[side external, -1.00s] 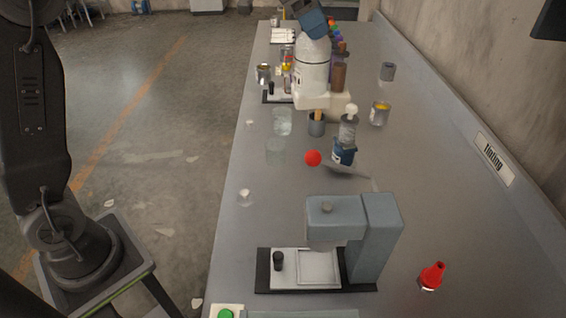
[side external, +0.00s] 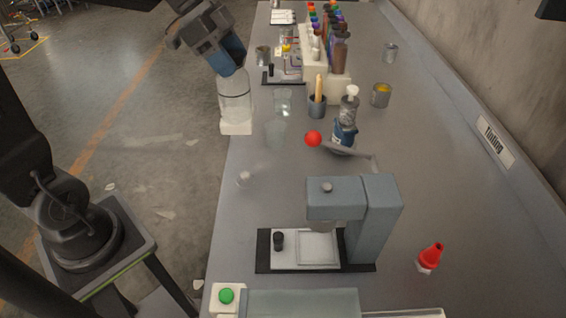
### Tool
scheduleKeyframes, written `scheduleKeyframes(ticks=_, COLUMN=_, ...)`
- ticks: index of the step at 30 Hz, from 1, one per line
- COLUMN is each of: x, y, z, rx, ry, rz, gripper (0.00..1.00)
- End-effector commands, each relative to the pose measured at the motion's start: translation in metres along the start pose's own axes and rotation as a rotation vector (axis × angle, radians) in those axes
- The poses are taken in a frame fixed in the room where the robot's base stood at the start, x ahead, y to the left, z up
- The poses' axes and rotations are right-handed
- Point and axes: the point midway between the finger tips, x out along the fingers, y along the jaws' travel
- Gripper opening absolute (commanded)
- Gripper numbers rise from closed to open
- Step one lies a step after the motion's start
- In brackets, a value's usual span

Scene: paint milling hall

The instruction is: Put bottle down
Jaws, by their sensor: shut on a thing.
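My gripper (side external: 229,68) comes from the top left and is shut on the bottle (side external: 235,98) near its upper end. The bottle is clear to whitish with a dark line round it and a broad white part at its lower end. It hangs roughly upright, over the left long edge of the bench (side external: 300,165) in this view. I cannot tell whether its lower end touches the bench or is above it.
A clear beaker (side external: 283,102) stands close right of the bottle. Further right are a grey cup with sticks (side external: 317,105) and a pump bottle (side external: 345,125). A rack of coloured-cap bottles (side external: 315,75) stands behind. A grey machine (side external: 350,215) is in front.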

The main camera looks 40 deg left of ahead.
Motion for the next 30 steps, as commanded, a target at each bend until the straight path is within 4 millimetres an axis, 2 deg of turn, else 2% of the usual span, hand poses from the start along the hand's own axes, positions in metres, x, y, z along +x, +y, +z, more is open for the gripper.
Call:
scheduleKeyframes(ticks=5, x=0.023, y=0.003, z=0.005, rx=0.001, ry=-0.001, rz=0.005, gripper=0.2)
scheduleKeyframes(ticks=18, x=0.113, y=0.033, z=-0.037, rx=0.002, ry=-0.003, rz=0.006, gripper=0.2)
scheduleKeyframes(ticks=25, x=0.134, y=0.038, z=-0.045, rx=-0.001, ry=-0.001, rz=0.001, gripper=0.2)
scheduleKeyframes(ticks=30, x=0.152, y=0.039, z=-0.033, rx=-0.004, ry=-0.005, rz=0.003, gripper=0.19)
